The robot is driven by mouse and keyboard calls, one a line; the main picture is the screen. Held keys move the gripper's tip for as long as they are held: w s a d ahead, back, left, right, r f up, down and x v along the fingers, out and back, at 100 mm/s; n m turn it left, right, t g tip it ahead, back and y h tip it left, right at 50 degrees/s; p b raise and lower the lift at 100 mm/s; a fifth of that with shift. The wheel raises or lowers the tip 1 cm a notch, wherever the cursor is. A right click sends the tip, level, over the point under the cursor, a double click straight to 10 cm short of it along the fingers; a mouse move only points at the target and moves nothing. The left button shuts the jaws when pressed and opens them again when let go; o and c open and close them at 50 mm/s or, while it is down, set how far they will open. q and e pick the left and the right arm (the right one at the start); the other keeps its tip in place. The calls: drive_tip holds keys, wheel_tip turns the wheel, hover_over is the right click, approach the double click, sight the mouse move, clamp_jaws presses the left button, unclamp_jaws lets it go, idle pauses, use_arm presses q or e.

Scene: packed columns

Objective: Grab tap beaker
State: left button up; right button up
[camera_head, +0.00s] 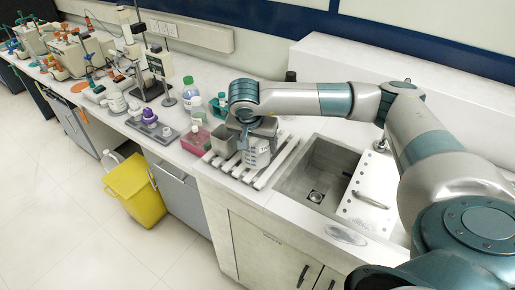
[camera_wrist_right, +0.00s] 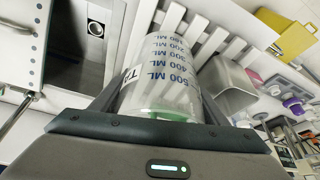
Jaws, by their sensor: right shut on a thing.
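The tap beaker (camera_wrist_right: 165,75) is clear, with blue ML markings and a partly visible label beginning "TA". In the wrist view it sits between the two fingers of my right gripper (camera_wrist_right: 160,100), which is shut on it. In the head view the beaker (camera_head: 259,154) shows beside my right gripper (camera_head: 246,140), over the white slatted rack (camera_head: 279,172) left of the sink. I cannot tell whether its base touches the rack. My left gripper is not in view.
The sink (camera_head: 318,178) lies right of the rack. A grey container (camera_wrist_right: 228,85) stands close beside the beaker. A pink-red container (camera_head: 196,140), bottles (camera_head: 192,97) and lab equipment stand further left. A yellow bin (camera_head: 136,190) is on the floor.

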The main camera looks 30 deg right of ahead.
drive_tip(key=s+d+r, duration=0.6)
drive_tip(key=s+r, duration=0.2)
drive_tip(key=s, duration=0.1)
drive_tip(key=shift+s+d+p, duration=0.3)
drive_tip(key=shift+d, duration=0.1)
drive_tip(key=shift+r, duration=0.1)
